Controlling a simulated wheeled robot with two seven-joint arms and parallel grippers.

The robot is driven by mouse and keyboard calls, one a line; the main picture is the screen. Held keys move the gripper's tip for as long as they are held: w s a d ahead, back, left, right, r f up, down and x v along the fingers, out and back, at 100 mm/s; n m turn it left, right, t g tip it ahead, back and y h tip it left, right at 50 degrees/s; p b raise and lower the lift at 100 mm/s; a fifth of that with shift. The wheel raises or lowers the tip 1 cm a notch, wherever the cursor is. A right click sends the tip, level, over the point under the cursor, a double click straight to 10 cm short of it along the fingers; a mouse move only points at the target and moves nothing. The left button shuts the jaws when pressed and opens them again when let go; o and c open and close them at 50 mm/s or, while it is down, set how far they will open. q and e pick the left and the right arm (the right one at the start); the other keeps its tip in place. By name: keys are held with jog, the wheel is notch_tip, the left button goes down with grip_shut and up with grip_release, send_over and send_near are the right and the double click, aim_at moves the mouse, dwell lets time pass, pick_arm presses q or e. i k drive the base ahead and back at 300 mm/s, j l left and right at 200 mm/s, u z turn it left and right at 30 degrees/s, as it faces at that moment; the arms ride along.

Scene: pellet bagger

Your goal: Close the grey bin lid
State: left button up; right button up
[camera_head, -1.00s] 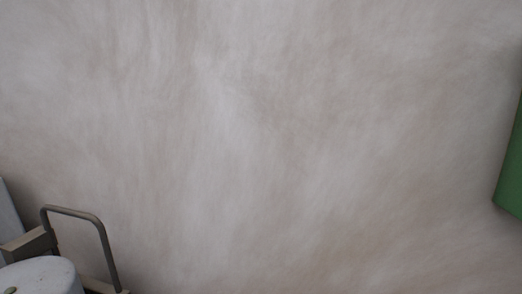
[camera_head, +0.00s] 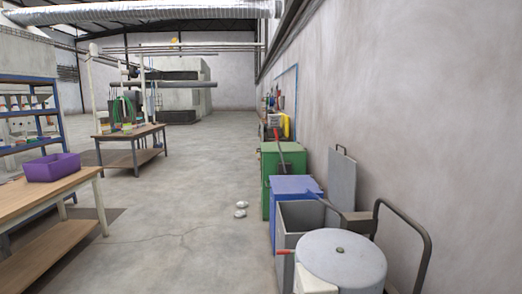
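The grey bin (camera_head: 300,246) stands at the lower right, along the wall. Its top is open and I see into its inside. A flat grey panel (camera_head: 342,183) with a small handle on top stands upright on the wall side of the bins; it looks like the raised lid. Its lower edge is hidden, so I cannot tell where it is hinged. Neither of my grippers is in view.
A round pale drum (camera_head: 341,262) and a bent tube handle (camera_head: 423,252) stand in front of the grey bin. A blue bin (camera_head: 296,187) and a green bin (camera_head: 283,157) stand behind it. The floor (camera_head: 195,235) to the left is mostly clear, with two small white objects (camera_head: 241,209).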

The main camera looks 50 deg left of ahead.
aim_at(341, 169)
jog(key=u, duration=0.9)
jog(key=i+j, duration=0.1)
jog(key=j, duration=0.3)
jog(key=i+j+u, duration=0.2)
jog(key=i+j, duration=0.25)
jog(key=i+j+u, duration=0.2)
jog(key=i+j, duration=0.25)
jog(key=i+j+u, duration=0.2)
jog(key=i+j, duration=0.15)
jog(key=i, duration=0.15)
jog(key=i+j+u, duration=0.15)
jog(key=i, duration=0.4)
jog(key=i+j+z, duration=0.1)
jog(key=i+z, duration=0.15)
jog(key=i, duration=0.2)
jog(key=i+j+z, duration=0.25)
jog(key=i, duration=0.15)
jog(key=i+j+z, duration=0.3)
jog(key=i+l, duration=0.1)
